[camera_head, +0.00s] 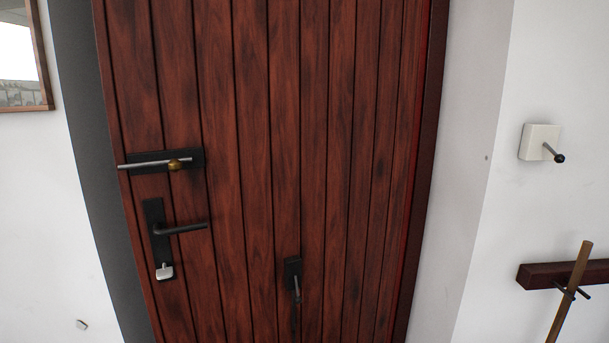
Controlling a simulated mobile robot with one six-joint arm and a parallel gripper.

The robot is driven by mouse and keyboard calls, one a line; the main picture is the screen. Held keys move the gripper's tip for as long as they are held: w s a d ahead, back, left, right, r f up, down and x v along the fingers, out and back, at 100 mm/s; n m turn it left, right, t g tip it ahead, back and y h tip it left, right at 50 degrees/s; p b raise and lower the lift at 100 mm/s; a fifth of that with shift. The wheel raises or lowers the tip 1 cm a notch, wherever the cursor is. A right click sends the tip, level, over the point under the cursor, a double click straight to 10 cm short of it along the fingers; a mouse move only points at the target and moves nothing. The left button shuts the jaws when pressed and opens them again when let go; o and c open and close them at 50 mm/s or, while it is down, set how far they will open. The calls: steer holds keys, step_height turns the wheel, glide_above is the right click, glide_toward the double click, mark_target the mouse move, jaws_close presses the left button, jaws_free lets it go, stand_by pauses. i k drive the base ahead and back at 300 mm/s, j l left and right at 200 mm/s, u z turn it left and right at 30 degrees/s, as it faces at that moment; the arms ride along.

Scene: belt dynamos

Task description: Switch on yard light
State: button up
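A square white switch plate (540,142) is fixed to the white wall at the right. A dark lever (554,152) with a black knob sticks out from it, sloping down to the right. Nothing touches it. I cannot tell from this view whether this is the yard light's switch, or whether it is on or off. No lamp shows. My gripper is not in view.
A shut-looking red-brown plank door (340,150) fills the middle, with a bolt (160,163), a black handle (183,228) and a hanging fitting (293,278). Below the switch, a dark red rail (539,275) holds a wooden stick (578,270). A framed pane (18,55) is upper left.

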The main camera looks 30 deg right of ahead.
mark_target(560, 158)
steer(key=z, duration=2.25)
